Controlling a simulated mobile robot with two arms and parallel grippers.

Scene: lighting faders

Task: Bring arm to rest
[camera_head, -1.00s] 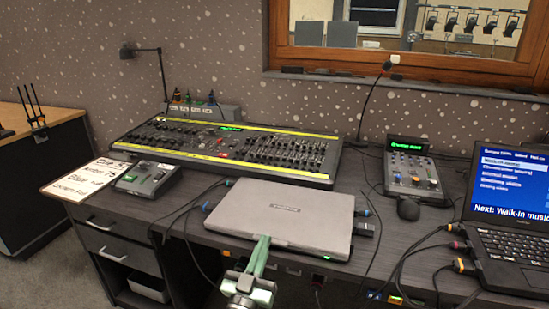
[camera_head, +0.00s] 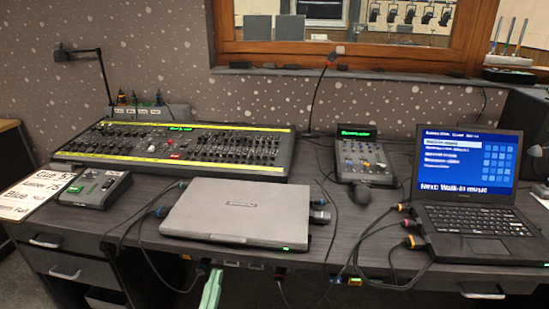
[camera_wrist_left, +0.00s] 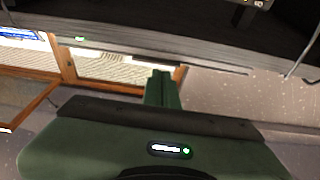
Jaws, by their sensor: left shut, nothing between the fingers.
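My left gripper (camera_head: 210,290) shows at the bottom edge of the head view as green fingers, in front of the desk and below the closed grey laptop (camera_head: 236,212). The fingers are shut and empty. In the left wrist view the green fingers (camera_wrist_left: 162,88) are together, with nothing between them. The lighting console (camera_head: 180,146) with its rows of faders and yellow edge strips stands at the back left of the desk, apart from the gripper. My right gripper is in neither view.
An open laptop (camera_head: 468,180) with a blue screen, a small control panel (camera_head: 364,158) and a mouse (camera_head: 360,193) stand on the right of the desk. A small box (camera_head: 95,188) and a written sheet (camera_head: 32,194) lie at left. Cables hang along the desk's front edge.

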